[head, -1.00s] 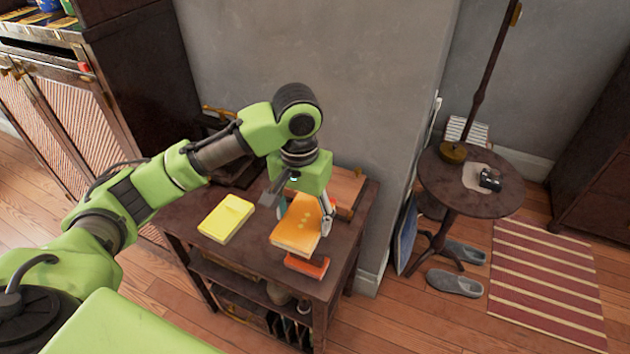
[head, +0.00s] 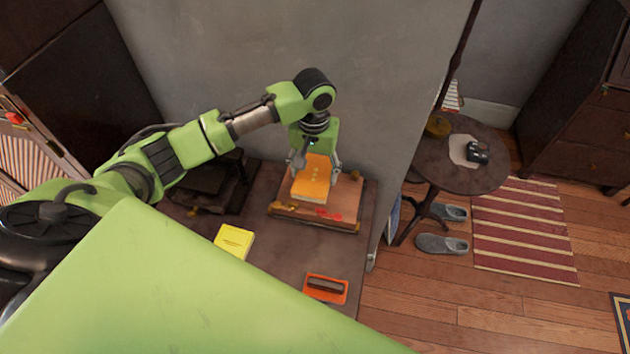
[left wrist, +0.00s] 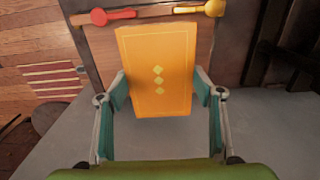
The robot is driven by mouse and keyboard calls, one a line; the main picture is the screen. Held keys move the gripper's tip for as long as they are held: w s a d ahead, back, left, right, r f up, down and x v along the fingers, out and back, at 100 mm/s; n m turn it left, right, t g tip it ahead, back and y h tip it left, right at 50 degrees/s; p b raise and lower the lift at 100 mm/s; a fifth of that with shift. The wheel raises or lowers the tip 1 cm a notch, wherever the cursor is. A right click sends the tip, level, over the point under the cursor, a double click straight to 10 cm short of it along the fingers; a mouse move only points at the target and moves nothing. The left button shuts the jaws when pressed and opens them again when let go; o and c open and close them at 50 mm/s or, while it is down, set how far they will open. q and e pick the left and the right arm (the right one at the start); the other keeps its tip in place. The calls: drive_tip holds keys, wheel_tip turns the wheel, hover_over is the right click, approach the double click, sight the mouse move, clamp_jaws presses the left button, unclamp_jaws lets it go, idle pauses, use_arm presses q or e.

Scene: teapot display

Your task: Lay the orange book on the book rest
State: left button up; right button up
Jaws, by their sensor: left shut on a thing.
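The orange book (head: 312,180), with small yellow diamonds on its cover, is held in my left gripper (head: 317,164), one finger on each long side. In the left wrist view the book (left wrist: 157,55) fills the space between the teal finger pads (left wrist: 160,88). The book rest (head: 283,207) is a brown wooden board with red and gold fittings along its front edge. The book is over the middle of this board. I cannot tell whether it touches the board, part of which the book hides. My right gripper is in neither view.
A yellow book (head: 234,240) lies on the dark table left of the rest. An orange-red object with a dark handle (head: 325,289) lies at the front. A dark device (head: 210,185) stands left of the rest, and the grey wall (head: 400,90) rises behind.

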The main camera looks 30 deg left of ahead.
sight(314, 184)
use_arm(q)
drive_tip(key=shift+f, duration=0.9)
wheel_tip(314, 184, down, 3)
drive_tip(key=shift+f, duration=0.4)
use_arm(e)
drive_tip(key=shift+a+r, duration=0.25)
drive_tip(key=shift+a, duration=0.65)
use_arm(q)
drive_tip(key=shift+f, duration=0.15)
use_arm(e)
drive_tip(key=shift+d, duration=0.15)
use_arm(q)
drive_tip(key=o, duration=1.3)
drive_tip(key=shift+c, duration=0.2)
drive_tip(key=shift+o, duration=0.2)
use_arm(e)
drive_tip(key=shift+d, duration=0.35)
